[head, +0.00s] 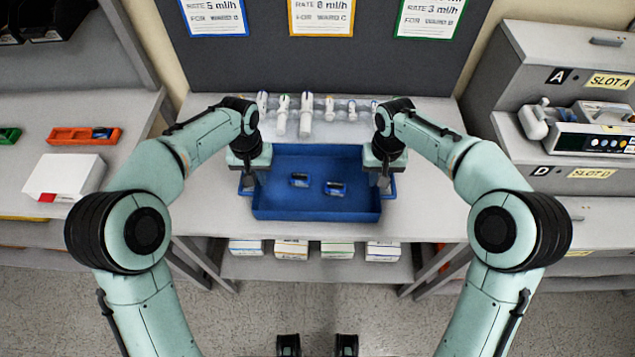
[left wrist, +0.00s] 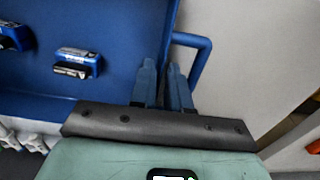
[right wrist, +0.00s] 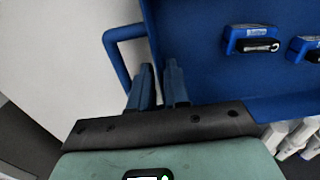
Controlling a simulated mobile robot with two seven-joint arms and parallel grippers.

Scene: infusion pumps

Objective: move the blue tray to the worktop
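The blue tray (head: 316,205) is level over the middle grey table (head: 425,220), close to its front edge. I cannot tell whether it touches the surface. Two small blue devices (head: 300,180) (head: 335,188) lie in it. My left gripper (left wrist: 161,68) is at the tray's left side, its fingers close together around the side wall beside the blue handle (left wrist: 205,55). My right gripper (right wrist: 161,68) is at the right side, its fingers likewise close around the wall beside the other handle (right wrist: 112,55). The fingertips' contact is partly hidden.
Several white syringe-like items (head: 305,115) stand behind the tray. A left side table holds a white box (head: 65,177) and an orange tray (head: 85,136). A right rack holds a pump (head: 597,135). Boxes (head: 291,249) sit on the shelf below.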

